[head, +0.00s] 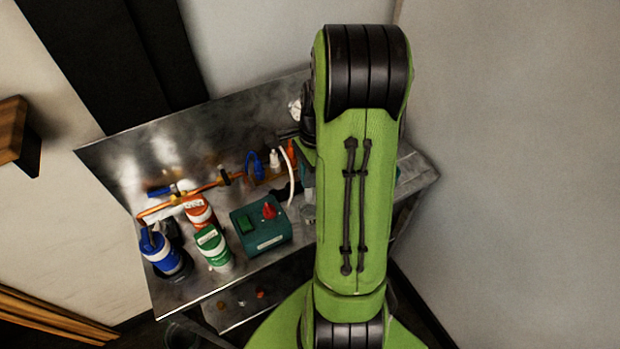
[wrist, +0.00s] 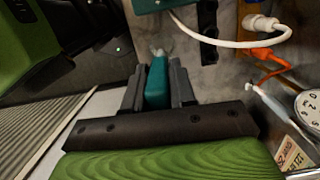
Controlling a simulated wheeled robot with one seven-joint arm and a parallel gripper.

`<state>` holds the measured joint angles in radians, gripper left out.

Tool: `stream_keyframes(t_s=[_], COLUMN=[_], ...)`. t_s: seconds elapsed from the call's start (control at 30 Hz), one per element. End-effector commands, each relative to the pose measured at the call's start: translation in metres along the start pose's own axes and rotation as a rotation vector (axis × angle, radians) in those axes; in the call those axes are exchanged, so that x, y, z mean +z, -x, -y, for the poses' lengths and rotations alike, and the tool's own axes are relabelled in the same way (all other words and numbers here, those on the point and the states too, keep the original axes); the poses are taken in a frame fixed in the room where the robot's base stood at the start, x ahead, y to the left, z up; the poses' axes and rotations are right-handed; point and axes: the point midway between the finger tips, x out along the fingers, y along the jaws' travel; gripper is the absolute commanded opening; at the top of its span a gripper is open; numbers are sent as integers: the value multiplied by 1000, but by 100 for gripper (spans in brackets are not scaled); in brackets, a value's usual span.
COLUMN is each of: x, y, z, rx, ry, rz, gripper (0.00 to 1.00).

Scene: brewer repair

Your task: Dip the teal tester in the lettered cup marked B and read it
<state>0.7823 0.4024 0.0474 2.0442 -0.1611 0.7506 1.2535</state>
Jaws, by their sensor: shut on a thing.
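In the wrist view, my gripper (wrist: 157,85) is shut on the teal tester (wrist: 156,85). The tester sits between the two dark fingers, with a pale tip (wrist: 160,53) pointing away from the palm. In the head view, my green arm hides the gripper and the tester. I cannot make out a lettered cup marked B in either view. No reading on the tester can be made out.
On the metal bench (head: 190,299) stand a blue bottle (head: 166,256), an orange one (head: 199,212), a green one (head: 213,249) and a dark green box (head: 261,228) with a red knob. A white cable (wrist: 232,42) and a round dial (wrist: 309,107) lie to my gripper's right.

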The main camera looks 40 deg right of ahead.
Motion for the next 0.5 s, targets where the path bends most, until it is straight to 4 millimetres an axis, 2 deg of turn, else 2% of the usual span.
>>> stream_keyframes(t_s=[0.17, 0.5], x=[2, 3], y=[3, 7], z=[0, 1], rx=[49, 412], ry=[-4, -57], rz=[-13, -135], gripper=[0, 0])
